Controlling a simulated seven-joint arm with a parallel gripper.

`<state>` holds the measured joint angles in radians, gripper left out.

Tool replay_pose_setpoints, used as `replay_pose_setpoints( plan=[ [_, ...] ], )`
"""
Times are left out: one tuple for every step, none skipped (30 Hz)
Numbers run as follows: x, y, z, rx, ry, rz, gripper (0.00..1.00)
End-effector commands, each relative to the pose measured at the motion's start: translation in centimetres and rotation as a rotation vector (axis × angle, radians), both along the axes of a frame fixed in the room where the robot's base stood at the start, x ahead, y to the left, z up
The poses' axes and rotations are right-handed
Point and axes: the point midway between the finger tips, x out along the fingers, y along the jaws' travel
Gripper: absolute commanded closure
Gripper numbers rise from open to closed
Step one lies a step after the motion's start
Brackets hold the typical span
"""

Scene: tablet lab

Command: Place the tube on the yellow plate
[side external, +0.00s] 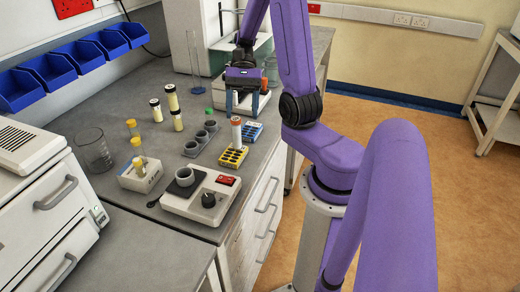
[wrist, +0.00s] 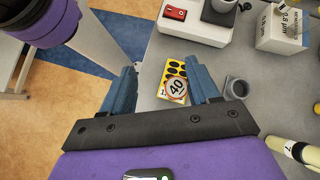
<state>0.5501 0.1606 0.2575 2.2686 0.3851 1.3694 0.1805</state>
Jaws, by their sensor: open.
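A white tube with an orange top (side external: 236,132) stands upright at the yellow plate (side external: 232,158), a small block with dark round holes. In the wrist view the tube's round end marked 40 (wrist: 177,88) overlaps the yellow plate (wrist: 171,68). I cannot tell whether its foot sits in a hole. My gripper (side external: 243,108) is open and points down, apart from the tube, above and behind it in the side view. In the wrist view the fingers (wrist: 161,68) are spread with nothing held between them.
A blue plate (side external: 253,132) lies just behind the yellow one. Grey cups (side external: 201,137) stand to the left, with several yellow-bodied tubes (side external: 172,98) beyond. A white device with a black knob (side external: 208,200) is in front. A glass beaker (side external: 93,150) stands far left.

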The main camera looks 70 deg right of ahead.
Motion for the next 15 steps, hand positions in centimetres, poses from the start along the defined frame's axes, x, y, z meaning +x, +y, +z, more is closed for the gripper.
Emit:
replay_pose_setpoints(
  plan=[
    [0.0, 0.6, 0.0, -0.017, -0.011, 0.058, 0.39],
    [0.0, 0.9, 0.0, -0.028, -0.019, 0.092, 0.39],
    [0.0, 1.3, 0.0, -0.043, -0.032, 0.138, 0.39],
    [-0.1, 1.7, 0.0, -0.055, -0.040, 0.176, 0.39],
    [-0.1, 2.0, 0.0, -0.067, -0.051, 0.217, 0.39],
    [-0.2, 2.5, 0.0, -0.084, -0.067, 0.273, 0.39],
    [-0.2, 2.9, 0.0, -0.095, -0.080, 0.314, 0.39],
    [-0.3, 3.2, 0.0, -0.107, -0.093, 0.358, 0.39],
    [-0.4, 3.7, 0.0, -0.122, -0.112, 0.416, 0.39],
    [-0.5, 4.1, 0.0, -0.133, -0.125, 0.460, 0.39],
    [-0.6, 4.5, 0.0, -0.143, -0.141, 0.501, 0.39],
    [-0.8, 4.9, 0.0, -0.156, -0.160, 0.559, 0.39],
    [-0.9, 5.3, 0.0, -0.166, -0.177, 0.601, 0.39],
    [-1.0, 5.6, 0.0, -0.175, -0.192, 0.645, 0.39],
    [-1.2, 6.1, 0.0, -0.186, -0.214, 0.701, 0.39]
  ],
)
